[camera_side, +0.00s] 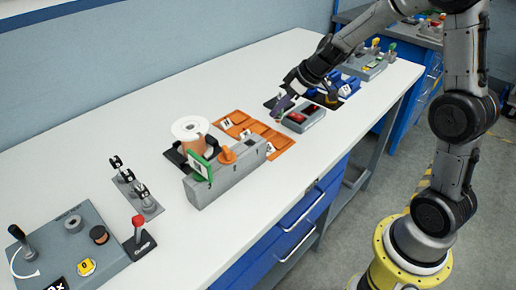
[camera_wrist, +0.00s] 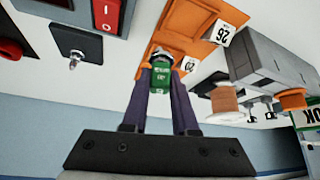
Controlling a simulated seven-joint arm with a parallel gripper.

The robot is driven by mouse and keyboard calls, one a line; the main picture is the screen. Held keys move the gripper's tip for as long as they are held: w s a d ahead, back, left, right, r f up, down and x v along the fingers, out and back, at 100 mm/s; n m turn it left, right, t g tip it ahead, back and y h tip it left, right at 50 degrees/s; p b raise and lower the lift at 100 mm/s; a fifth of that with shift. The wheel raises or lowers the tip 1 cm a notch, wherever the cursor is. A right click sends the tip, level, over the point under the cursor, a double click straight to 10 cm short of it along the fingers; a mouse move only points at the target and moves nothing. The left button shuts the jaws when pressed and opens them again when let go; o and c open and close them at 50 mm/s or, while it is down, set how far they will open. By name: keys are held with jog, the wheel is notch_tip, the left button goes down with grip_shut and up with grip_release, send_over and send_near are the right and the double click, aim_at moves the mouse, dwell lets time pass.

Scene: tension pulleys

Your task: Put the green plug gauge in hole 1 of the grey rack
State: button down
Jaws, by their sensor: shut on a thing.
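My gripper (camera_wrist: 161,62) is shut on the green plug gauge (camera_wrist: 161,77), whose green body with small white marking shows between the two dark fingers in the wrist view. In the side view my gripper (camera_side: 281,105) is low over the bench, beside the grey box with red switches; the gauge is too small to make out there. A grey block with coloured upright pieces (camera_side: 364,66) stands at the bench's far end in the side view. It may be the grey rack, but its hole numbers cannot be read.
Orange trays (camera_side: 262,131) with number labels lie near my gripper and also show in the wrist view (camera_wrist: 178,43). The grey switch box (camera_side: 304,117) is close by. A grey fixture (camera_side: 230,172) and a copper-coloured spool (camera_wrist: 223,104) stand nearby. The white bench (camera_side: 130,110) is clear behind.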

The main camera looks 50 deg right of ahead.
jog(key=shift+a, duration=0.1)
jog(key=s+a+r+n+g+y, duration=0.25)
jog(key=a+r+n, duration=0.25)
jog(key=a+r, duration=0.75)
send_over(242, 143)
jog(key=s+d, duration=0.1)
jog(key=shift+n+t, duration=0.3)
jog(key=shift+t, duration=0.05)
jog(key=shift+s+d+f, duration=0.1)
jog(key=shift+f, duration=2.05)
jog(key=shift+s+d+f, duration=0.1)
jog(key=shift+f, duration=2.05)
jog(key=shift+f, duration=0.3)
jog(key=shift+f, duration=1.05)
jog(key=shift+f, duration=0.1)
jog(key=c, duration=0.6)
grip_release()
